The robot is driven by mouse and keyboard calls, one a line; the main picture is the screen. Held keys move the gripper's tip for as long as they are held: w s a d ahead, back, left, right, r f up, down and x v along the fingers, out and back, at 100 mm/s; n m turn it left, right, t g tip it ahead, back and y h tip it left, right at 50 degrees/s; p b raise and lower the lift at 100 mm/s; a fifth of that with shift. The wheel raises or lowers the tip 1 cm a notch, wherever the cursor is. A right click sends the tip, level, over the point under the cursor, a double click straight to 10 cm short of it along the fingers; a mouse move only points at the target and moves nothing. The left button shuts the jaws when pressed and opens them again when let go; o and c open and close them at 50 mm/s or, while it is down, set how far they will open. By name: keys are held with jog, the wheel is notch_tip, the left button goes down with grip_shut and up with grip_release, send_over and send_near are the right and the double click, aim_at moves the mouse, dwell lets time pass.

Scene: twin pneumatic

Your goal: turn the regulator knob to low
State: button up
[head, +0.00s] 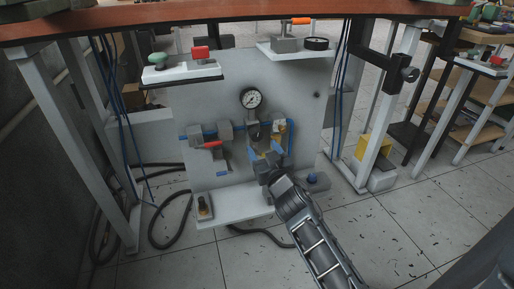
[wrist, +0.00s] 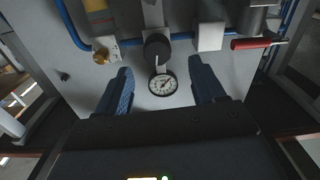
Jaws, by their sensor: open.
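The dark round regulator knob (wrist: 157,47) shows in the wrist view on the grey panel, between the brass-coloured fitting and a pale block. The round white pressure gauge (wrist: 162,84) sits next to it and also shows above it in the head view (head: 250,98). My gripper (wrist: 160,64) is open, its two blue fingers spread on either side of the gauge and knob in the picture, with nothing between them held. I cannot tell how far the fingertips are from the panel. In the head view my arm reaches up from the lower right and hides part of the panel.
A red-handled valve (head: 213,145) sits left of the knob; its handle shows at right in the wrist view (wrist: 258,42). Blue tubing (wrist: 75,25) runs near the knob. A white lower shelf (head: 235,206) and the brown tabletop (head: 200,25) border the panel.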

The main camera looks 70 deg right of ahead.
aim_at(257, 137)
jog(key=shift+w+d+r, duration=0.15)
jog(key=shift+w+d, duration=0.1)
jog(key=shift+d, duration=0.25)
jog(key=p+x, duration=0.1)
jog(key=x, duration=0.5)
jog(key=shift+w+d, duration=0.2)
jog(key=shift+d, duration=0.1)
jog(key=c, duration=1.1)
